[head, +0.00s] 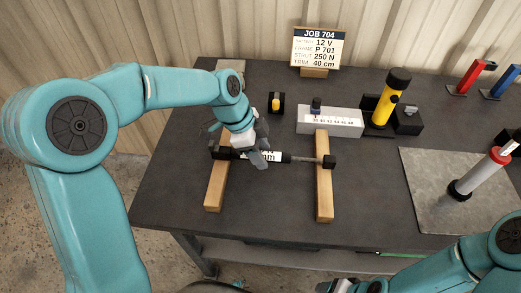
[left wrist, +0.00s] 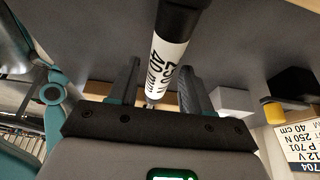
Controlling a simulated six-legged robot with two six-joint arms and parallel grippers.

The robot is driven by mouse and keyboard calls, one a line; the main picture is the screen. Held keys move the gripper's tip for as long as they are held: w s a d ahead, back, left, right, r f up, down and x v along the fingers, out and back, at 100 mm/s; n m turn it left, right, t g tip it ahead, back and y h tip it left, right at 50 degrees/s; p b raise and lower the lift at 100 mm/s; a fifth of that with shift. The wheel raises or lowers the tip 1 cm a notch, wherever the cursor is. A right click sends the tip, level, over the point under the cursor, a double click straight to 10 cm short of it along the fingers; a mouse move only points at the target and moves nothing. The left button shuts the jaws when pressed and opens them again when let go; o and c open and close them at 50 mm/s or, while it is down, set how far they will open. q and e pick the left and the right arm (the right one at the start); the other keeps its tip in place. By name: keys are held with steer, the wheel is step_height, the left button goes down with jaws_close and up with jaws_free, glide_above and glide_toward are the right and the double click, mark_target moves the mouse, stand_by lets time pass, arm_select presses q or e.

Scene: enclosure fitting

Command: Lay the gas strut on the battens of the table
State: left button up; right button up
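The gas strut (head: 300,159) lies crosswise over two wooden battens, its black ends at the left batten (head: 215,187) and the right batten (head: 324,195). Its white label is partly hidden by my left gripper (head: 260,158), which is over the strut left of its middle. In the left wrist view the strut (left wrist: 168,62) runs between the two fingers (left wrist: 158,88), with a gap showing beside it; the gripper looks open. My right gripper (head: 350,286) is at the bottom edge, partly cut off, and its fingers are unclear.
A job card (head: 317,48) stands at the back of the dark table (head: 160,205). A light grey block (head: 330,121), a yellow cylinder (head: 389,101) and a small yellow-topped item (head: 275,103) are behind the battens. A grey mat (head: 427,180) with a red-and-white tube (head: 482,173) is right.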

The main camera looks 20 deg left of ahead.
stand_by(0.3)
arm_select(q)
steer(key=v, duration=1.6)
steer(key=shift+s+a+r+p, duration=0.1)
steer(key=shift+r+p, duration=0.05)
steer(key=shift+p, duration=0.25)
